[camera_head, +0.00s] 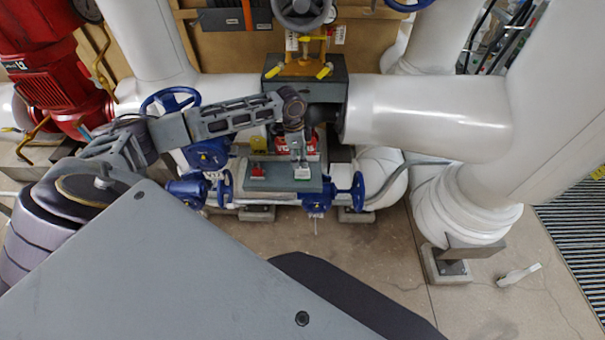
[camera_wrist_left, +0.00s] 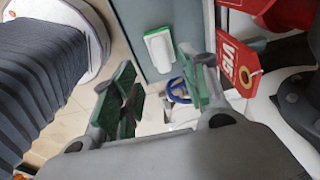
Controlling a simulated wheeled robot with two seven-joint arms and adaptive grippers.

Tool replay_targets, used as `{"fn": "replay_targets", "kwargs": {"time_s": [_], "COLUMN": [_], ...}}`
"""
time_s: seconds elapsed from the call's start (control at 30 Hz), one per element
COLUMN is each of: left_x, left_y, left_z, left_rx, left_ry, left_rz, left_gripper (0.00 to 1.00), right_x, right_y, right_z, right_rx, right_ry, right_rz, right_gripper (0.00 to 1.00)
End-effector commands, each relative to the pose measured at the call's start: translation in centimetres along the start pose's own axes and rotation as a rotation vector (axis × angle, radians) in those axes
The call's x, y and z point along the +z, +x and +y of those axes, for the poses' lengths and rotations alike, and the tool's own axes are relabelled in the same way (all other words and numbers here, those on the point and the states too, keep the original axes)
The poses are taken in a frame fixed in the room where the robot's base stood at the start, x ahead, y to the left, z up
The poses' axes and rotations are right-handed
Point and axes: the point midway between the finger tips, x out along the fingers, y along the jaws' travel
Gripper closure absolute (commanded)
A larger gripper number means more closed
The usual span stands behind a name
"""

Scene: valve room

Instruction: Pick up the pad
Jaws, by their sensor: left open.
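A small white pad with a green edge (camera_wrist_left: 159,47) lies on a grey-green shelf plate (camera_wrist_left: 135,12) in the left wrist view. In the head view the white pad (camera_head: 302,174) is near the right end of the plate (camera_head: 280,184), partly covered by my gripper. My left gripper (camera_head: 299,160) points down just over that end. In the left wrist view its green-padded fingers (camera_wrist_left: 158,92) are apart with nothing between them, and the pad shows beyond the gap. My right gripper is not in view.
A red tag (camera_wrist_left: 238,62) hangs close beside one finger. Blue handwheels (camera_head: 357,186) flank the plate, and a thick white pipe (camera_head: 430,115) runs to the right. Open floor (camera_head: 370,250) lies in front.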

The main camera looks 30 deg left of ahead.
Motion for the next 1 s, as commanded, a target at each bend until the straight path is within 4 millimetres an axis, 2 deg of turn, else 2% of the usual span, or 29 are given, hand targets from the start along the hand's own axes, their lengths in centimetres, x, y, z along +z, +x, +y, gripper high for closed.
{"fn": "replay_targets", "kwargs": {"time_s": [0.2, 0.67, 1.0], "left_x": [0.0, 0.0, 0.0], "left_y": [1.6, 2.0, 5.4], "left_z": [0.1, 0.0, -0.3], "left_rx": [0.001, 0.001, 0.001], "left_ry": [0.001, 0.0, 0.0], "left_rz": [0.0, 0.0, -0.001], "left_gripper": [0.55, 0.55, 0.55], "right_x": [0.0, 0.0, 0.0], "right_y": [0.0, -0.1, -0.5], "right_z": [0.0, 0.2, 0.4], "right_rx": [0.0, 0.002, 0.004], "right_ry": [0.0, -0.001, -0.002], "right_rz": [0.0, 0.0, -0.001], "right_gripper": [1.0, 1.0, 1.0]}}
